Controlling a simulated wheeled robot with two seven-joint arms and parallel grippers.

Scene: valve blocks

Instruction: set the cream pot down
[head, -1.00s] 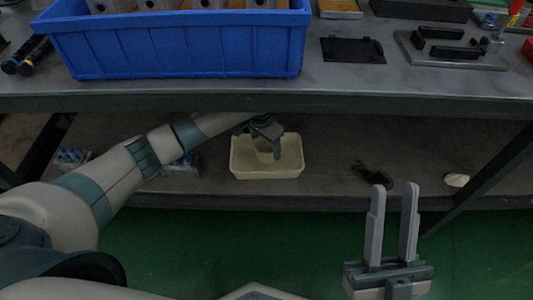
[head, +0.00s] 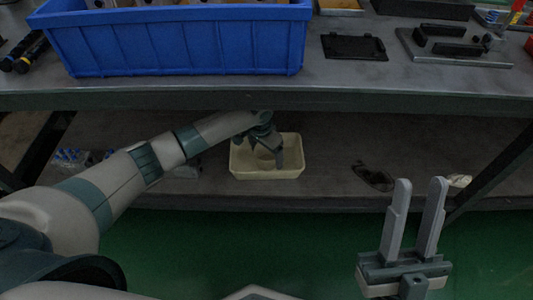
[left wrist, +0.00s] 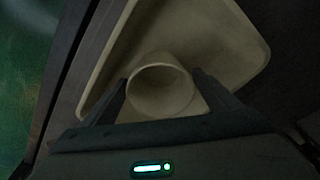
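The cream pot (head: 265,155) is inside the cream tray (head: 240,172) on the lower shelf. In the left wrist view the round mouth of the pot (left wrist: 160,90) faces the camera, with the tray (left wrist: 225,40) around it. My left gripper (head: 267,154) reaches down into the tray; its fingers lie against both sides of the pot and are shut on it. Whether the base of the pot touches the tray floor is hidden. My right gripper (head: 418,185) is open and empty, in front of the shelf at the right.
The upper table edge (head: 300,100) overhangs the shelf, close above my left arm. A blue bin (head: 180,50) stands on the upper table. A dark object (head: 372,176) and a pale object (head: 459,181) lie on the shelf to the right. Shelf between tray and dark object is clear.

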